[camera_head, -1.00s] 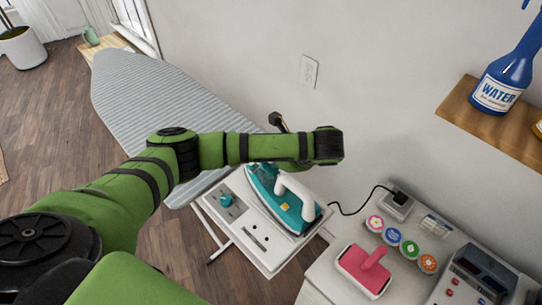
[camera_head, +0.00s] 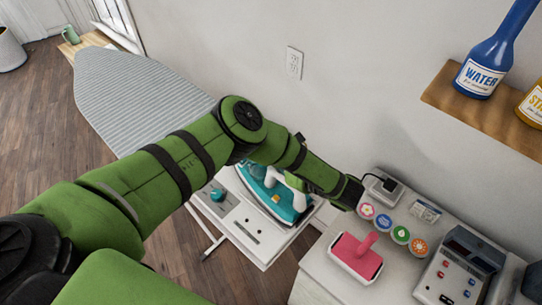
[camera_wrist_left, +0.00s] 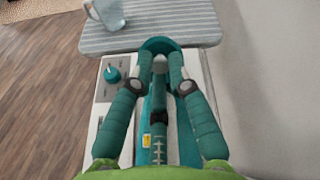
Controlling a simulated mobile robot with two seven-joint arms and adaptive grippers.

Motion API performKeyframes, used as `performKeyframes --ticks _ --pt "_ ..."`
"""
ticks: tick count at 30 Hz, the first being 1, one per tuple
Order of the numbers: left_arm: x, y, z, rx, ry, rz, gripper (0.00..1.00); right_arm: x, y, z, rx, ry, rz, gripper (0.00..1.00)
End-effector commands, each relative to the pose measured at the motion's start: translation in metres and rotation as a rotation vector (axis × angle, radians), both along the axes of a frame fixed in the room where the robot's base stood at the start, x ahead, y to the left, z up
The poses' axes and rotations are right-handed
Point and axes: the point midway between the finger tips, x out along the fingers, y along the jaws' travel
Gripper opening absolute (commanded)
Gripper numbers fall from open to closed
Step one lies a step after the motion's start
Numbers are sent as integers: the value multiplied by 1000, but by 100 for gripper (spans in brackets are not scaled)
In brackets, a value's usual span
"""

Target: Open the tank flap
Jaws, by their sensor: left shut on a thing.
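The teal iron (camera_head: 262,191) with a white handle rests on the white stand at the ironing board's near end, partly hidden by my left arm in the head view. In the left wrist view, the iron's teal body (camera_wrist_left: 184,140) lies under my left gripper (camera_wrist_left: 160,68). The fingertips are hidden in the head view. My right gripper is out of view.
The striped ironing board (camera_head: 135,95) extends to the back left. A clear bluish jug (camera_wrist_left: 106,14) is on it in the wrist view. A shelf (camera_head: 480,118) holds bottles.

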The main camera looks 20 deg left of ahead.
Motion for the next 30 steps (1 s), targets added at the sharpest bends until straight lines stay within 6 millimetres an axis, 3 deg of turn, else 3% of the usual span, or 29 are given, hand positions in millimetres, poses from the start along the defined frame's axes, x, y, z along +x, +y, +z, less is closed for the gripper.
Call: performKeyframes --ticks 15,16,18,30 --pt "0 -1 1 22 -9 0 0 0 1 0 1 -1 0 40" --pt "0 -1 0 22 -9 0 22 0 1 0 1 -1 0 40" --pt "0 -1 0 22 -9 0 42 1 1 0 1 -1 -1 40" --pt "0 0 0 1 2 1 42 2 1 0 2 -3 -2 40"
